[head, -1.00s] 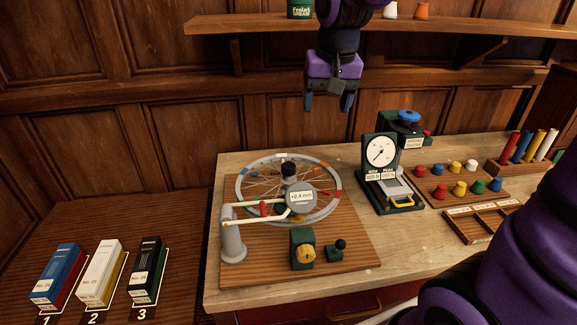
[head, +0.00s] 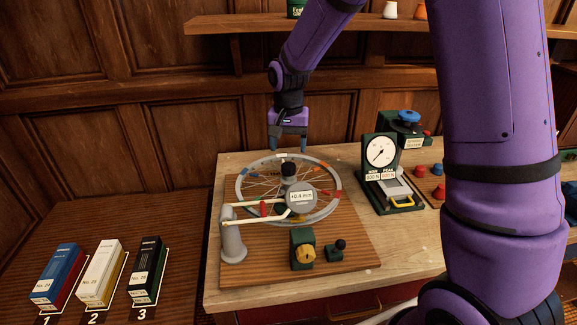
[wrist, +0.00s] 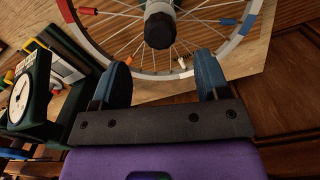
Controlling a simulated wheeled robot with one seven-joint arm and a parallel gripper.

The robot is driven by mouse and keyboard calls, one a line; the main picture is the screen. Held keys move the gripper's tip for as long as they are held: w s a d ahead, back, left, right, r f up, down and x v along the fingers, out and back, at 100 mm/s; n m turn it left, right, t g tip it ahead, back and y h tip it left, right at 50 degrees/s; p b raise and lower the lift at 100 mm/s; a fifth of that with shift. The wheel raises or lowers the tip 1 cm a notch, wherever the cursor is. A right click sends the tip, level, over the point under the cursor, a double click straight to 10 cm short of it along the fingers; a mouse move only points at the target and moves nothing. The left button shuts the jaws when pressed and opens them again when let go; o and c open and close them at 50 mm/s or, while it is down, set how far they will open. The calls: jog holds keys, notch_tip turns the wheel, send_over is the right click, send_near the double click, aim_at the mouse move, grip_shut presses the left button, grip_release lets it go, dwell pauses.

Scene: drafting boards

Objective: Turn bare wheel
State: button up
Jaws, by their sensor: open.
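The spoked wheel (head: 332,202) lies flat on a wooden base board on the bench, with red, blue and orange marks on its rim. A black hub knob (head: 289,169) stands at its centre. The wheel (wrist: 246,32) and the knob (wrist: 159,27) also show in the wrist view. My gripper (head: 289,150) is above the far edge of the wheel, pointing down, with its blue fingers apart and nothing between them. In the wrist view my gripper (wrist: 163,75) has its fingertips near the rim; I cannot tell if they touch it.
A gauge reading +0.4 mm (head: 301,198) stands over the wheel's near side on a grey post (head: 233,240). A dial tester (head: 380,152) stands to the right. A yellow-knobbed green block (head: 302,248) and a small black lever (head: 340,246) sit in front. Boxes (head: 99,272) lie at left.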

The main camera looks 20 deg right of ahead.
aim_at(288, 164)
notch_tip(288, 164, down, 7)
jog(key=shift+f, duration=0.1)
dwell(0.4)
grip_shut()
jog(key=c, duration=1.3)
grip_release()
jog(key=c, duration=1.3)
grip_release()
jog(key=shift+n, duration=0.3)
jog(key=c, duration=1.3)
grip_release()
jog(key=n, duration=0.5)
jog(key=shift+n, duration=0.3)
jog(key=c, duration=1.3)
grip_release()
jog(key=n, duration=0.5)
jog(key=c, duration=1.3)
grip_release()
jog(key=shift+n, duration=0.4)
jog(key=c, duration=1.3)
grip_release()
